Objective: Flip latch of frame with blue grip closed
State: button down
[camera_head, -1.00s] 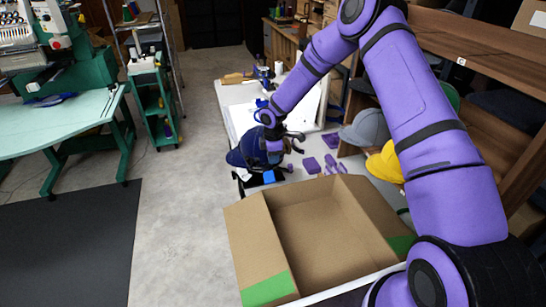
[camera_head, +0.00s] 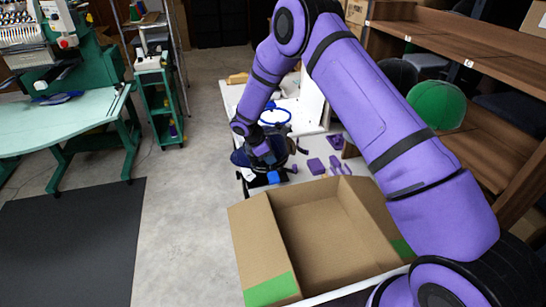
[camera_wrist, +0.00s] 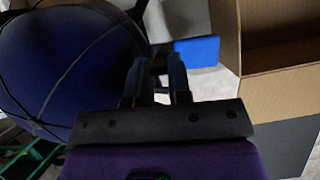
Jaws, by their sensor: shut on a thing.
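A dark blue cap (camera_head: 240,157) sits on a dark cap frame at the near left end of the white table. It fills the left of the wrist view (camera_wrist: 65,65). The frame's blue grip (camera_head: 273,178) points toward the box, and is a flat blue block (camera_wrist: 197,50) in the wrist view. My gripper (camera_wrist: 158,65) is beside the cap, left of the blue grip, with its fingers closed on a small dark part, apparently the frame's latch. My arm and fingers hide most of the latch, and its angle cannot be told.
An open cardboard box (camera_head: 320,235) stands in front of the frame. Purple pieces (camera_head: 316,166) lie on the table to its right. A blue hoop (camera_head: 275,116) lies farther back. A green cap (camera_head: 436,104) is on the right-hand shelf.

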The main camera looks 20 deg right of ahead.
jog(key=shift+a+h, duration=0.4)
jog(key=shift+h, duration=0.4)
jog(key=c, duration=1.3)
grip_release()
jog(key=shift+f, duration=0.1)
jog(key=v, duration=1.1)
jog(key=shift+w+f, duration=0.1)
